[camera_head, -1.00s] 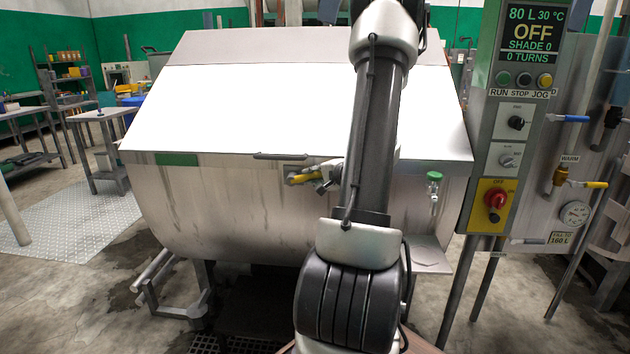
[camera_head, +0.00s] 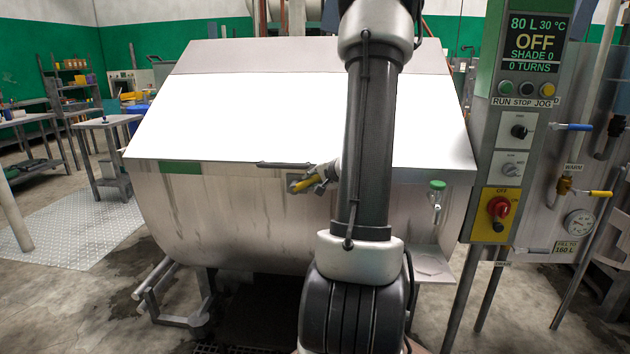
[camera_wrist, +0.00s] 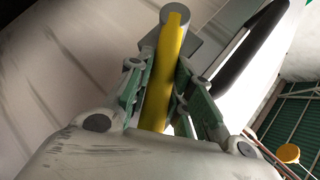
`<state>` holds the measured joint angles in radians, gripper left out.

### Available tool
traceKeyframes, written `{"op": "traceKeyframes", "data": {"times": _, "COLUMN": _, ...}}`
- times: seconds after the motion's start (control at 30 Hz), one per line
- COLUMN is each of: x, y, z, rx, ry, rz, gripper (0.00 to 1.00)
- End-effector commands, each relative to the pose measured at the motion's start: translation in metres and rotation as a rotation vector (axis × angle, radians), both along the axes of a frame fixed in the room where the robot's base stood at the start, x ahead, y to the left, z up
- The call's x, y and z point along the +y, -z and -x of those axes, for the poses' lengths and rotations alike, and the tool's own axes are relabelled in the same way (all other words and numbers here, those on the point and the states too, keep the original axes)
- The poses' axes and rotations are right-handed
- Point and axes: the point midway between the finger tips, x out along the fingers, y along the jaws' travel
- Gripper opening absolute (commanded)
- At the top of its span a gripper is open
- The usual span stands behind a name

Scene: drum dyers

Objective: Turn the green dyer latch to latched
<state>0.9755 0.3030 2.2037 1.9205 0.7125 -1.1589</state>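The green dyer (camera_head: 240,225) is a large steel drum with a green label strip (camera_head: 180,167) at its upper left front. Its latch has a yellow handle (camera_head: 303,185) on the front below the lid edge, tilted with its left end lower. My gripper (camera_head: 322,178) reaches it from the right, partly hidden behind my arm. In the wrist view, the yellow handle (camera_wrist: 160,90) runs between the two green-grey fingers of my gripper (camera_wrist: 162,72), which appear closed against its sides. A grey round pivot (camera_wrist: 180,40) shows at the handle's far end.
A dark lid handle (camera_head: 285,165) lies just above the latch, and shows close by in the wrist view (camera_wrist: 250,45). A green-capped valve (camera_head: 437,195) and the control panel (camera_head: 510,120) stand to the right. Open floor (camera_head: 70,290) lies at left.

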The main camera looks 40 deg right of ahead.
Motion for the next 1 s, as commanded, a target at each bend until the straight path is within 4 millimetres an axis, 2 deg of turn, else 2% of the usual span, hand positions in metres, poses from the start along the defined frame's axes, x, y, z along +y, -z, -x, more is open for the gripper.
{"op": "traceKeyframes", "data": {"times": 0.03, "x": 0.000, "y": 0.000, "z": 0.000, "rx": 0.001, "ry": 0.000, "rz": 0.000, "gripper": 0.33}}
{"op": "traceKeyframes", "data": {"times": 0.1, "x": 0.000, "y": 0.000, "z": 0.000, "rx": 0.000, "ry": 0.000, "rz": -0.001, "gripper": 0.42}}
{"op": "traceKeyframes", "data": {"times": 0.47, "x": -0.001, "y": 0.002, "z": 0.001, "rx": -0.022, "ry": 0.001, "rz": -0.020, "gripper": 0.42}}
{"op": "traceKeyframes", "data": {"times": 0.97, "x": -0.007, "y": 0.042, "z": 0.008, "rx": -0.405, "ry": 0.004, "rz": -0.353, "gripper": 0.42}}
{"op": "traceKeyframes", "data": {"times": 1.0, "x": -0.008, "y": 0.037, "z": 0.018, "rx": -0.409, "ry": 0.005, "rz": -0.349, "gripper": 0.42}}
